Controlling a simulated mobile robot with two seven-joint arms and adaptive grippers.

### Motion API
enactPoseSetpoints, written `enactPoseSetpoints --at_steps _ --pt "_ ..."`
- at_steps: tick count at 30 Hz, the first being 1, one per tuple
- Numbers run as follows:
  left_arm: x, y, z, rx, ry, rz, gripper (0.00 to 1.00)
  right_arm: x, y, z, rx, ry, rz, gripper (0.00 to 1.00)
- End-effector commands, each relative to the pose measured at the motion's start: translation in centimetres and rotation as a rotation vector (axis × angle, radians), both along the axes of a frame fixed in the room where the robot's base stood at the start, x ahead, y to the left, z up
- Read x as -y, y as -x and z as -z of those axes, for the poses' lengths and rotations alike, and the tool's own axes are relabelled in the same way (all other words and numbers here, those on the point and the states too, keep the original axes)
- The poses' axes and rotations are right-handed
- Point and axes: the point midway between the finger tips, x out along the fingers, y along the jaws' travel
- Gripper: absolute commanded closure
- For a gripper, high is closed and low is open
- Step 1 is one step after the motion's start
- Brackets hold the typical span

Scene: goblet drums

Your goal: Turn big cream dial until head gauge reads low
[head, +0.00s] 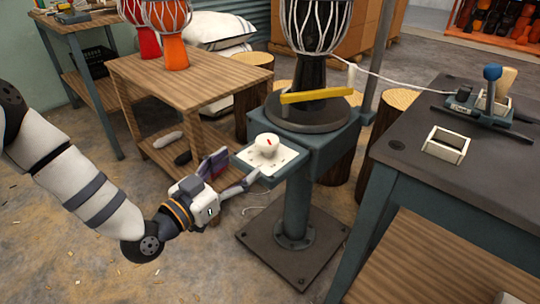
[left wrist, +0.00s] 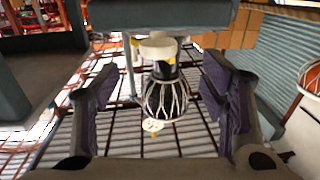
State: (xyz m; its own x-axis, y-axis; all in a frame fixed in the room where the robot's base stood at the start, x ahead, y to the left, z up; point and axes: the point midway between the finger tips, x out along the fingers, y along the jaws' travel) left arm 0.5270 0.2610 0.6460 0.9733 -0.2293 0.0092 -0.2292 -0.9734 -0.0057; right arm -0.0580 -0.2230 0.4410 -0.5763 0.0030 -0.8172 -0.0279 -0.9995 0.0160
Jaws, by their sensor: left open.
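The big cream dial (head: 267,145) has a red mark and stands on a white panel (head: 288,158) at the front of the teal pedestal. My left gripper (head: 238,166) is open in front of the panel, its fingers spread apart, short of the dial and not touching it. In the left wrist view, the gripper (left wrist: 155,95) is open and empty. A cream round part (left wrist: 157,48), apparently the dial, shows beyond the fingers under a dark slab. The black and white drum (head: 315,30) stands on the pedestal. I cannot make out a gauge reading. My right gripper is not in view.
A yellow bar (head: 317,95) lies across the round turntable (head: 305,115) behind the dial. A wooden table (head: 190,80) with orange drums stands at the back left. A dark workbench (head: 440,130) is on the right. The floor left of the pedestal is mostly clear.

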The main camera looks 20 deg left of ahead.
Motion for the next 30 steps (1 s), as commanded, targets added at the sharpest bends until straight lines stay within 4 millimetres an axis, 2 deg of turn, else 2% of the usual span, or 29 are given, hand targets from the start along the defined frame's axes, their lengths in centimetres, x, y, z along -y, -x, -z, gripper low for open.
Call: enactPoseSetpoints --at_steps 6,12,16,24,30 --pt "1.4 -5.3 0.1 -0.002 0.000 0.003 0.34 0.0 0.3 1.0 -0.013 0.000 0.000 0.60" --pt "2.4 -9.2 0.1 -0.008 0.001 0.003 0.34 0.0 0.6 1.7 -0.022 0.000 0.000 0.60" --pt "2.6 -10.4 0.0 -0.008 0.002 0.002 0.34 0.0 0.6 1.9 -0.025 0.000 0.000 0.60" --pt "2.7 -10.6 -0.1 -0.009 0.004 0.002 0.34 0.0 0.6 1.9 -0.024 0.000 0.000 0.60" --pt "2.7 -10.6 -0.1 -0.009 0.003 0.002 0.80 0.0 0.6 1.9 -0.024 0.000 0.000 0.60"
